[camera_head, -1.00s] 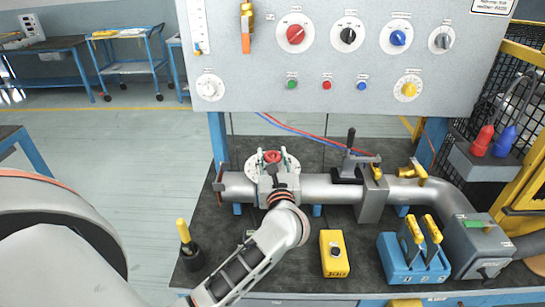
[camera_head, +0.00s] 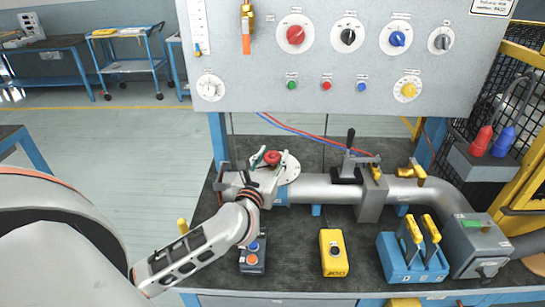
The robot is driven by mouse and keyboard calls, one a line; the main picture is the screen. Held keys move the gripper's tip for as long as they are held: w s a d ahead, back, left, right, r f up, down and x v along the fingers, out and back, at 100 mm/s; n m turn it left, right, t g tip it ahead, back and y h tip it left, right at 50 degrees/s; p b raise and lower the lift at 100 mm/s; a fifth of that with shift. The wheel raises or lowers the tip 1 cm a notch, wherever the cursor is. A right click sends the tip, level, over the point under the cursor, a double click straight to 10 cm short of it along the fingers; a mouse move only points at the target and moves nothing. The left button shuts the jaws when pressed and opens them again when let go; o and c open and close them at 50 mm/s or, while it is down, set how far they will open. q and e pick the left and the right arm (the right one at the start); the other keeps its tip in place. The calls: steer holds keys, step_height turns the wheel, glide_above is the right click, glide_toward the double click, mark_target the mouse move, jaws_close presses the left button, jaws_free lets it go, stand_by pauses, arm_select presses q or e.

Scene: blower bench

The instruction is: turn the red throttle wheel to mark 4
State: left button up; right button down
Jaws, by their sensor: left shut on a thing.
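The red throttle wheel (camera_head: 272,157) sits on a round white dial plate (camera_head: 292,169) on top of the grey pipe, left of the bench's middle. My left gripper (camera_head: 268,161) reaches in from the lower left and is shut on the wheel, its fingers at either side of the red hub. The gripper covers the left part of the dial. The dial's marks are too small to read here, so I cannot tell which mark the wheel points at. My right gripper is not in view.
A grey panel (camera_head: 330,100) with several knobs stands behind the pipe (camera_head: 325,189). On the bench (camera_head: 305,245) are a two-button box (camera_head: 252,258), a yellow box (camera_head: 334,254) and a blue lever block (camera_head: 405,262). A clamp with a black upright handle (camera_head: 350,140) rises from the pipe.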

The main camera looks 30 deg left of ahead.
arm_select(q)
steer(key=o, duration=1.1)
steer(key=v, duration=1.2)
steer(key=shift+r, duration=0.1)
